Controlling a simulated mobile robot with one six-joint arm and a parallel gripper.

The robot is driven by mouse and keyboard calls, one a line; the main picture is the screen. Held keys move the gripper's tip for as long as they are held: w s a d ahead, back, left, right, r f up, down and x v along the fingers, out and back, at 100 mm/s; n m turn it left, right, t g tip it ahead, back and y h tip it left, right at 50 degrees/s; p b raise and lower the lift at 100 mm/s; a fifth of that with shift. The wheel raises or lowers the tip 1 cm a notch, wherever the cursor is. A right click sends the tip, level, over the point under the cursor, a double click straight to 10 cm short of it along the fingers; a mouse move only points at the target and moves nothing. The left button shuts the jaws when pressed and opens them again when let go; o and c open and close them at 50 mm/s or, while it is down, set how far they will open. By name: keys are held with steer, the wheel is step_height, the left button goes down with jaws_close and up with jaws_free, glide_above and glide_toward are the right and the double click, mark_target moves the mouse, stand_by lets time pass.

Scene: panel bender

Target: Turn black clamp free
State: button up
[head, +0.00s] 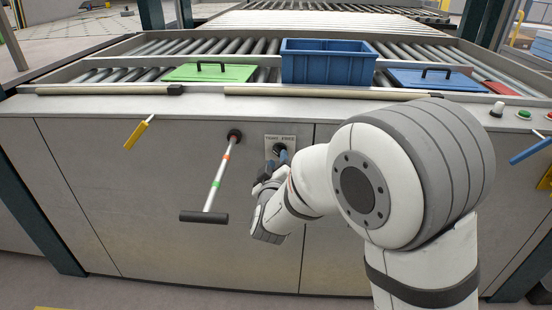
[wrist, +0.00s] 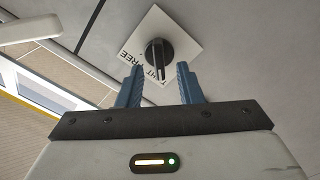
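The black clamp (wrist: 158,57) is a round knob with a raised bar, on a white label plate (wrist: 182,38) fixed to the grey panel. The word FREE can be read on the plate. In the head view the clamp (head: 279,149) is partly hidden by my fingers. My gripper (wrist: 159,69) is open, with its blue fingers on the left and right of the bar. A gap shows on both sides, so neither finger seems to touch it. In the head view my gripper (head: 276,164) is right at the panel.
Left of the clamp a rod with a black T-handle (head: 204,216) sticks out from the panel. A yellow lever (head: 137,133) is further left, a blue lever (head: 531,151) far right. Above are rollers with a green lid (head: 210,73), blue bin (head: 328,66) and blue lid (head: 437,81).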

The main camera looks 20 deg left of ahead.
steer(key=shift+x, duration=1.45)
steer(key=shift+c, duration=0.4)
jaws_close()
